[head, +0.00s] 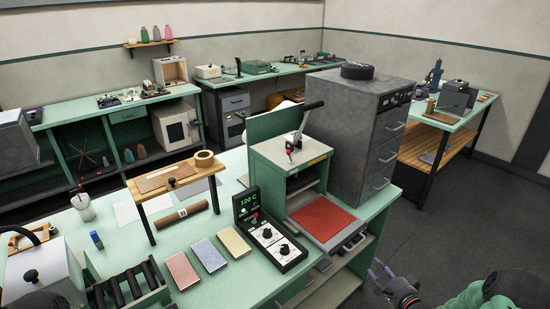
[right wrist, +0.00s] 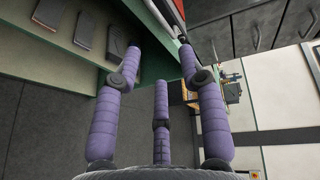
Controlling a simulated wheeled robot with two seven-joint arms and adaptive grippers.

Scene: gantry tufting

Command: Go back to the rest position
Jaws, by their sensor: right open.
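My right gripper (head: 378,272) is low at the right in the head view, just off the front edge of the green workbench (head: 205,285). Its purple padded fingers also show in the right wrist view (right wrist: 160,65). They are spread apart, with nothing between them. The bench's edge and shelf lie beyond the fingers in that view. My left gripper cannot be made out in the head view.
On the bench stand a press with a red plate (head: 322,217), a control box (head: 268,232) reading 120 C, a grey drawer cabinet (head: 355,130) and pink, blue and yellow pads (head: 208,256). Dark floor (head: 455,215) at the right is clear.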

